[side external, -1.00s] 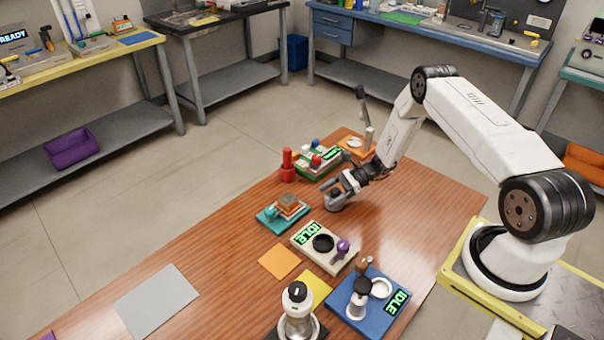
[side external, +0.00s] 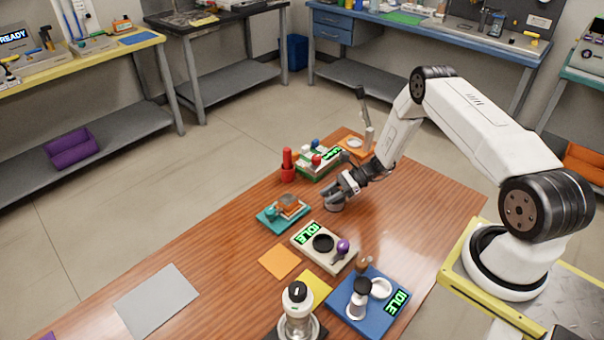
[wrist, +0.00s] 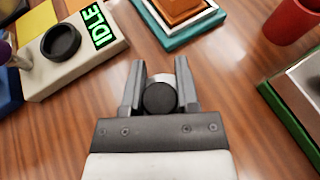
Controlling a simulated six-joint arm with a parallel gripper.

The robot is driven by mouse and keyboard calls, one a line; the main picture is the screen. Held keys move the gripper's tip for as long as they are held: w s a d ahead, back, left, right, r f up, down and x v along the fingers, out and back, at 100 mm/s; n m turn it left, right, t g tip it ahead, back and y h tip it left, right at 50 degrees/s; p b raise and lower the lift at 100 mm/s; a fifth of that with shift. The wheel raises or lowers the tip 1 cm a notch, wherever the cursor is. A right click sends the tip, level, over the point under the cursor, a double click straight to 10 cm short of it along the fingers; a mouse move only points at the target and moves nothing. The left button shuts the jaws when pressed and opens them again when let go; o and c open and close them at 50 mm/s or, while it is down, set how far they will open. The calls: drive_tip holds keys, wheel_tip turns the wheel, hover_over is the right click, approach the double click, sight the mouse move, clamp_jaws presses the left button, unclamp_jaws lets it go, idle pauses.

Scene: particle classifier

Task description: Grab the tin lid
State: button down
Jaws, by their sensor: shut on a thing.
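The tin lid (wrist: 160,96) shows in the wrist view as a dark round knob with a pale rim behind it, between my fingers. My gripper (wrist: 160,84) is shut on it, with one finger on each side. In the side view my gripper (side external: 333,192) is low over the table, at a small grey tin (side external: 335,206). The fingers cover much of the lid there, so I cannot tell whether it still touches the tin.
A teal tray (side external: 270,222) with an orange-brown block is left of my gripper. A beige IDLE device (side external: 312,252) is nearer the camera. A red cylinder (side external: 287,168) and a green-based device (side external: 308,176) stand behind. The table's left part is mostly clear.

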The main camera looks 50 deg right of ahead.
drive_tip(key=shift+r, duration=0.25)
drive_tip(key=shift+r, duration=0.9)
drive_tip(key=s+a+r, duration=0.3)
drive_tip(key=s+r, duration=0.7)
drive_tip(key=s, duration=0.3)
drive_tip(key=shift+s+r, duration=0.35)
